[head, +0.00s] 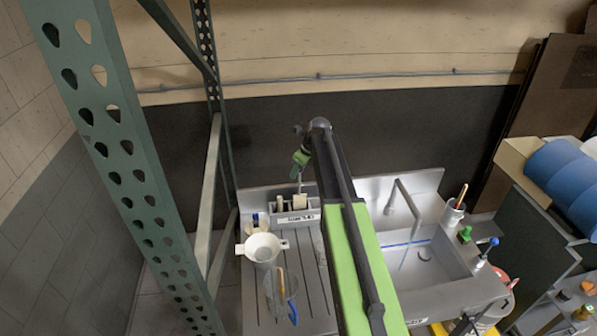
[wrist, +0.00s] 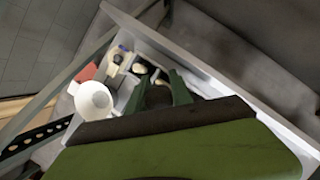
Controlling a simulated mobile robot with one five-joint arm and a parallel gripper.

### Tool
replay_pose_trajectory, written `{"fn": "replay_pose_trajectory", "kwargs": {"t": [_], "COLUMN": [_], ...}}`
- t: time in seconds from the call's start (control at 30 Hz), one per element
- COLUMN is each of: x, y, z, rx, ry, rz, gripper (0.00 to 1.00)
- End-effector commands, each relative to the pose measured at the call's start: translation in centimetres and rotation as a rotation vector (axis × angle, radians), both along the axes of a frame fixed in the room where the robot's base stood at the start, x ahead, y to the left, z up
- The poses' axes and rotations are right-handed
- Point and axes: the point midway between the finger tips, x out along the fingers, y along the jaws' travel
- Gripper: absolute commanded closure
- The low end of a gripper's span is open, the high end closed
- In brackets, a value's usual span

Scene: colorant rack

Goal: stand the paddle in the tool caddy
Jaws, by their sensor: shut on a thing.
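My gripper (head: 301,158) is at the far end of my arm, above the back of the tool caddy (head: 305,217). It is shut on the paddle, whose thin grey shaft (head: 299,179) hangs roughly upright below it. The shaft's lower part passes among the caddy's contents, so I cannot tell whether it is inside a compartment or behind. In the wrist view my gripper's green fingers (wrist: 158,88) are on either side of a dark rounded end, probably the paddle's. The grey caddy (wrist: 124,90) lies just beyond them, with pale-topped tools in its compartments.
A white funnel-like vessel (head: 262,248) stands in front of the caddy, and a clear jug (head: 275,296) stands nearer on the ribbed drainboard. A sink (head: 424,262) with a faucet (head: 404,197) is to the right. A green rack post (head: 118,150) rises at left.

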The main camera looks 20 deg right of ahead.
Motion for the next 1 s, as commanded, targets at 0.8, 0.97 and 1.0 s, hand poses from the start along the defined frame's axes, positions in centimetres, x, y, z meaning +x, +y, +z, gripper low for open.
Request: {"fn": "replay_pose_trajectory", "kwargs": {"t": [0.8, 0.97, 1.0], "x": [0.0, 0.0, 0.0], "y": [-0.1, -0.2, -0.2], "z": [-4.7, -4.7, -4.7], "rx": [0.000, 0.000, 0.000], "ry": [0.000, 0.000, 0.000], "rz": [-0.001, -0.002, -0.002], "gripper": [0.63, 0.48, 0.48]}}
